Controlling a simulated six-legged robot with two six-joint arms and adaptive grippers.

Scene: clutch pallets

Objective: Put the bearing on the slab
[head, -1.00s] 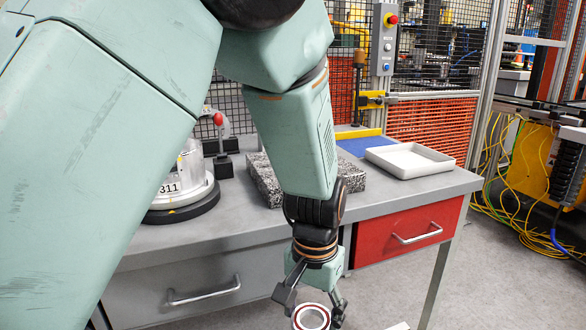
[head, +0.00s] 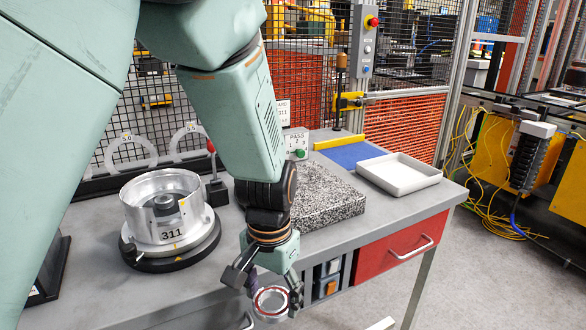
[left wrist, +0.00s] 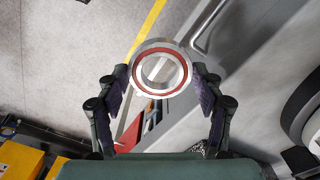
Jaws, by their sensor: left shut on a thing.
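The bearing (head: 271,303) is a silver ring with a dark red inner band. My left gripper (head: 268,290) is shut on it and holds it in front of the table's front edge. In the left wrist view the bearing (left wrist: 160,69) sits between the two dark fingers of the left gripper (left wrist: 160,88), with floor and drawer fronts behind it. The slab (head: 325,196) is a speckled grey granite block on the table, behind and to the right of the gripper. My left forearm hides its left part. My right gripper is not in view.
A silver round housing marked 311 (head: 167,208) stands on a black base at the table's left. A white tray (head: 398,174) and a blue mat (head: 350,154) lie beyond the slab. A red drawer (head: 400,246) is below the table's right end. The slab's visible top is clear.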

